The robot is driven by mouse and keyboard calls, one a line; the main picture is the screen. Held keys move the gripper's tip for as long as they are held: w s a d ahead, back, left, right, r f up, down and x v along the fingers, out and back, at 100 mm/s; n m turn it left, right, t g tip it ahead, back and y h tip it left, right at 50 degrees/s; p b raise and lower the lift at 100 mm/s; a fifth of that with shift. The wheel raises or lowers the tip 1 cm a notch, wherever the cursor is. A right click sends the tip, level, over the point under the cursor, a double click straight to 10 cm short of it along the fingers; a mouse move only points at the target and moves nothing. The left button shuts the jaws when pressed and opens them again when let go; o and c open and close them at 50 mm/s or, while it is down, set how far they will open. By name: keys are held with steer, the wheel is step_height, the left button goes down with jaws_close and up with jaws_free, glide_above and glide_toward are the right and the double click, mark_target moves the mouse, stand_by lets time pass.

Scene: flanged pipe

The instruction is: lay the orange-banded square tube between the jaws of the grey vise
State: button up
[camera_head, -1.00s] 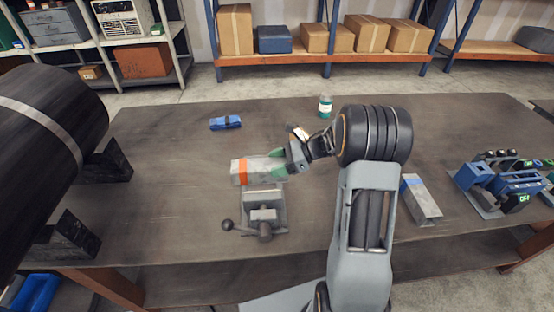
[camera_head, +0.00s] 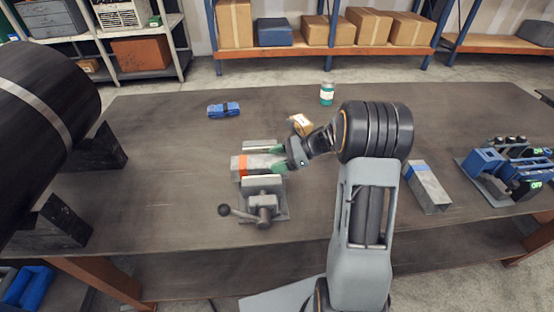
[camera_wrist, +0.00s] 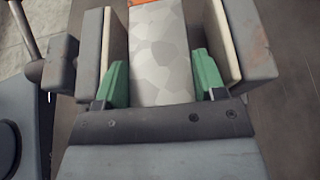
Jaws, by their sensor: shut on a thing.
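The square tube (camera_head: 257,162) is pale grey with an orange band near its left end. It lies level between the front and back jaws of the grey vise (camera_head: 262,187). In the wrist view the tube (camera_wrist: 160,55) runs between the two vise jaws (camera_wrist: 234,40), with a gap on each side. My gripper (camera_head: 280,158) is shut on the tube's right end, and its green fingers (camera_wrist: 162,78) stand on either side of it. The tube's underside is hidden, so I cannot tell whether it touches the vise bed.
A blue-banded tube (camera_head: 427,187) lies to the right, near a blue fixture (camera_head: 505,170). A blue object (camera_head: 223,109), a green-labelled jar (camera_head: 327,93) and a tan roll (camera_head: 300,124) are at the back.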

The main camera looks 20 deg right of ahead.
steer(key=o, duration=1.2)
steer(key=shift+o, duration=0.5)
steer(key=shift+f, duration=0.1)
steer(key=b+v, duration=0.2)
steer(key=v, duration=1.2)
steer(key=shift+a, duration=0.1)
